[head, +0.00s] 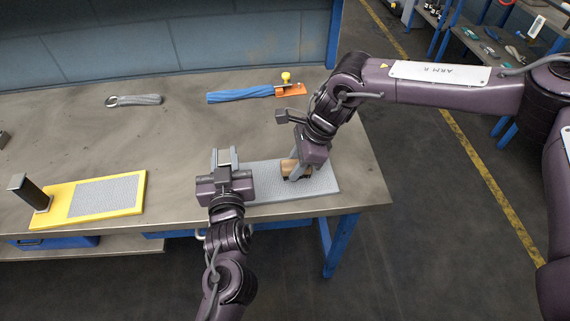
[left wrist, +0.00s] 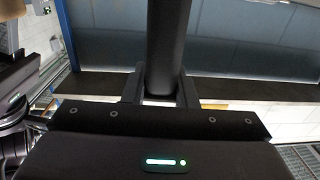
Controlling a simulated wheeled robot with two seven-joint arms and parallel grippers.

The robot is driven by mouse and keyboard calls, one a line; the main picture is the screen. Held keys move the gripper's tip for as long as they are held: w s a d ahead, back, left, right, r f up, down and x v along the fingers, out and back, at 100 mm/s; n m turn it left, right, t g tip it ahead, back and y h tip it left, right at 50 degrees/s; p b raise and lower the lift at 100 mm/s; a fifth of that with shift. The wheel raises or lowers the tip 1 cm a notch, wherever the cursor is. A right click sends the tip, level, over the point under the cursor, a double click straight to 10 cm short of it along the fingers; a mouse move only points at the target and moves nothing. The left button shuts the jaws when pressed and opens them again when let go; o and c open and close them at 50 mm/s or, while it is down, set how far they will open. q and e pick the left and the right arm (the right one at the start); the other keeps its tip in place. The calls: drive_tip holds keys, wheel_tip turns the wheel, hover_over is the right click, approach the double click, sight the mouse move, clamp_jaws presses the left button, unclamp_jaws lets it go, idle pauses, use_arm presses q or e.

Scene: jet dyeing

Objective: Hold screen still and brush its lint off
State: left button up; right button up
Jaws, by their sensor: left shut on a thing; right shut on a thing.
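A flat grey mesh screen (head: 318,180) lies near the right front corner of the table. My left gripper (head: 224,160) is at its left end, shut on an upright black handle (left wrist: 168,45), which fills the middle of the left wrist view. The left gripper hides where the handle meets the screen. My right gripper (head: 296,168) is over the screen, shut on a tan brush (head: 288,167) with a dark underside. The brush is low at the screen's surface; I cannot tell whether it touches. I cannot make out any lint on the screen.
A yellow frame (head: 138,180) with grey mesh and a black post (head: 32,195) lies at the left front. A blue cloth roll (head: 240,95) with an orange piece (head: 290,90) and a grey strap (head: 140,100) lie farther back. The mid-table (head: 180,135) is clear.

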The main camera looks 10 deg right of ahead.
drive_tip(key=shift+w+d, duration=0.15)
drive_tip(key=shift+d, duration=2.65)
drive_tip(key=shift+s+a, duration=0.15)
drive_tip(key=shift+a, duration=2.45)
drive_tip(key=shift+s+a, duration=0.15)
drive_tip(key=shift+a, duration=2.65)
wheel_tip(320, 180, up, 8)
drive_tip(key=shift+d, duration=0.1)
use_arm(q)
drive_tip(key=o, duration=1.1)
drive_tip(key=s, duration=1.2)
drive_tip(key=shift+d, duration=0.35)
